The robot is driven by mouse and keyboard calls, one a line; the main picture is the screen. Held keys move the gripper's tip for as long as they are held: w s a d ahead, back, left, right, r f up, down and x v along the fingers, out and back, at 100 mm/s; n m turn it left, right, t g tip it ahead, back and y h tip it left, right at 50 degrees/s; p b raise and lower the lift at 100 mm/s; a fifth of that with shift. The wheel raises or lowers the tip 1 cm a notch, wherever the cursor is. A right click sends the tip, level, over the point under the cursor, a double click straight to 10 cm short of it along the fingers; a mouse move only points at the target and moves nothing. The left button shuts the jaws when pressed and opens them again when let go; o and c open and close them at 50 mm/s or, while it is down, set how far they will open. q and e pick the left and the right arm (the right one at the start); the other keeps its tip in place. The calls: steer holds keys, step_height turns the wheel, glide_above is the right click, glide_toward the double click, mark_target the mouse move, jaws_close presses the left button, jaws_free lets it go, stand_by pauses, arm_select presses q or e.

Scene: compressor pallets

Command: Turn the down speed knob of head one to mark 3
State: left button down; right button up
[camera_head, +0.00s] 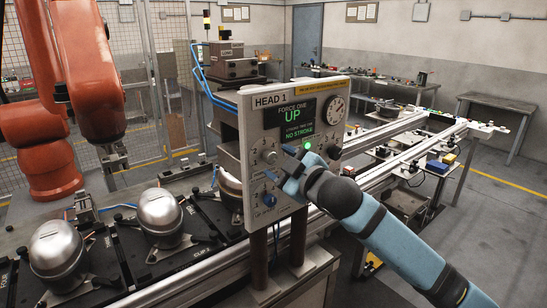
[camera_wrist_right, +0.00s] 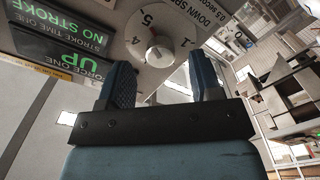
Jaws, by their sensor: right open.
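The HEAD 1 panel (camera_head: 247,125) stands upright at the middle of the head view. The down speed knob (camera_wrist_right: 158,48) is a small silver knob on a round pale dial in the right wrist view. In the head view, a silver knob (camera_head: 270,157) sits at lower left of the display. My right gripper (camera_head: 290,180) is open before the panel, its blue fingers (camera_wrist_right: 164,62) apart below the knob in the wrist view, holding nothing. My left gripper is out of view.
Domed metal compressors (camera_head: 160,213) stand on black pallets to the left. An orange robot arm (camera_head: 92,80) stands behind them.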

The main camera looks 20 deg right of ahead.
mark_target(268, 156)
steer(key=shift+x, duration=1.5)
steer(key=shift+c, duration=0.4)
steer(key=c, duration=0.9)
steer(key=shift+o, duration=0.2)
steer(key=shift+p, duration=0.3)
